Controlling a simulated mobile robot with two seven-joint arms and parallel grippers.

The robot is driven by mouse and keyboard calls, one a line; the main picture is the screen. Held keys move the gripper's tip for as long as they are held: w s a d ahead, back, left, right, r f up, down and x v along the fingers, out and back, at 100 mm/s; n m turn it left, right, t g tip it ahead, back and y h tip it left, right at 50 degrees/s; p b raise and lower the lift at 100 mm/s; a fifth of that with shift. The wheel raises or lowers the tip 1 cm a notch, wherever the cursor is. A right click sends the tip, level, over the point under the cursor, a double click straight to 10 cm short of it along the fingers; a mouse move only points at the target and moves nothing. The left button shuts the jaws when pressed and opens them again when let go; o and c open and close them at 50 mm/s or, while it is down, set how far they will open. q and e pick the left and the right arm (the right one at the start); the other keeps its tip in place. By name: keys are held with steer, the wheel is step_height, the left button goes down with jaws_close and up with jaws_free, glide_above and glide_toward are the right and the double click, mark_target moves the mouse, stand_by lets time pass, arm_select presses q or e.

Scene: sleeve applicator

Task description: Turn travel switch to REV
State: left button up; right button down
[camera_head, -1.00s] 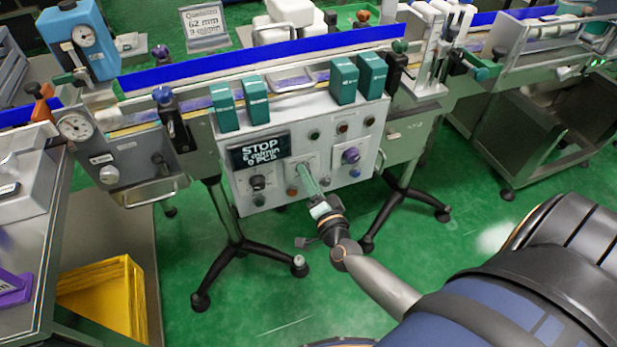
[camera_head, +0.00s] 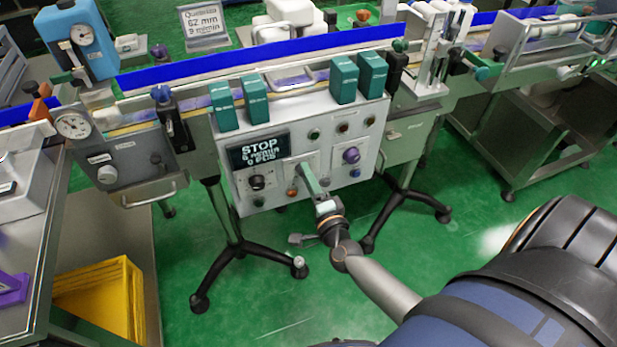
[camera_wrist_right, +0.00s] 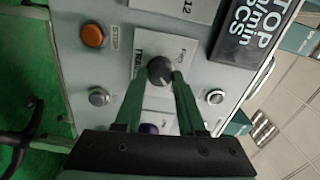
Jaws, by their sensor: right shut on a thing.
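The travel switch is a round dark knob (camera_wrist_right: 160,70) on a pale label plate (camera_wrist_right: 150,55) marked "TRA…", seen in the right wrist view. My right gripper (camera_wrist_right: 163,82) has its two green fingers on either side of the knob, shut on it. In the head view my right gripper (camera_head: 309,176) reaches up to the front of the grey control panel (camera_head: 330,110) and hides the knob there. Which position the knob points to cannot be told clearly. My left gripper is not in view.
A display reading STOP (camera_head: 258,150) is on the panel's left. Close to the switch are an orange button (camera_wrist_right: 93,36), a grey button (camera_wrist_right: 99,96) and another silver-rimmed one (camera_wrist_right: 215,97). A purple knob (camera_head: 351,155) is to the right. Stand legs (camera_head: 235,255) spread below.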

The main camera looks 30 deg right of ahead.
steer(key=c, duration=0.5)
jaws_free()
steer(key=v, duration=1.2)
steer(key=shift+s+a, duration=0.15)
steer(key=shift+s, duration=0.1)
